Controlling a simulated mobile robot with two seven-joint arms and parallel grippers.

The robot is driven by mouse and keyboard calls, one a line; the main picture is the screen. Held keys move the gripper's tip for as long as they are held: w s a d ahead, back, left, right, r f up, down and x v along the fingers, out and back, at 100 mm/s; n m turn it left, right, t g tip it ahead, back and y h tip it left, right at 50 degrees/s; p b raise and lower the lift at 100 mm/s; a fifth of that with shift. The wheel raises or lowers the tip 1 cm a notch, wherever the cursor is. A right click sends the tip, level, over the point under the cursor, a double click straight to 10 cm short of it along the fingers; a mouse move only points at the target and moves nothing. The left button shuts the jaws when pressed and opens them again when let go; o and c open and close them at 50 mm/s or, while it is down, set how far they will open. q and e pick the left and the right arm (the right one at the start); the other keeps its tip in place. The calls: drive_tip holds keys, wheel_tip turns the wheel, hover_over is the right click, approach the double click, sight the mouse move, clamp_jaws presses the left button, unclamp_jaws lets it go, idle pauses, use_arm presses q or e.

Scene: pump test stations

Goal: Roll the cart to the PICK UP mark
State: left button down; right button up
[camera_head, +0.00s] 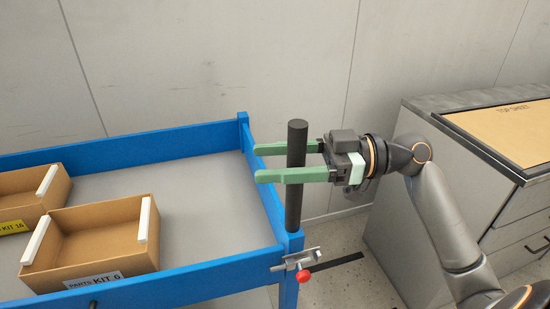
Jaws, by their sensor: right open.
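The blue-framed cart (195,279) with a grey deck fills the lower left of the head view. A black upright post (295,210) stands at its near right corner. A metal latch (295,259) with a red knob sits on the corner below the post. My left gripper is not in view. The PICK UP mark is not in view.
Two cardboard bins, labelled Parts Kit 6 (98,247) and Kit 16 (21,188), sit on the cart deck. A grey drawer cabinet (440,215) with a tan board on top stands at the right. A grey wall is behind. Some floor shows between cart and cabinet.

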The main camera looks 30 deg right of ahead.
drive_tip(key=shift+c, duration=0.2)
clamp_jaws()
idle(1.1)
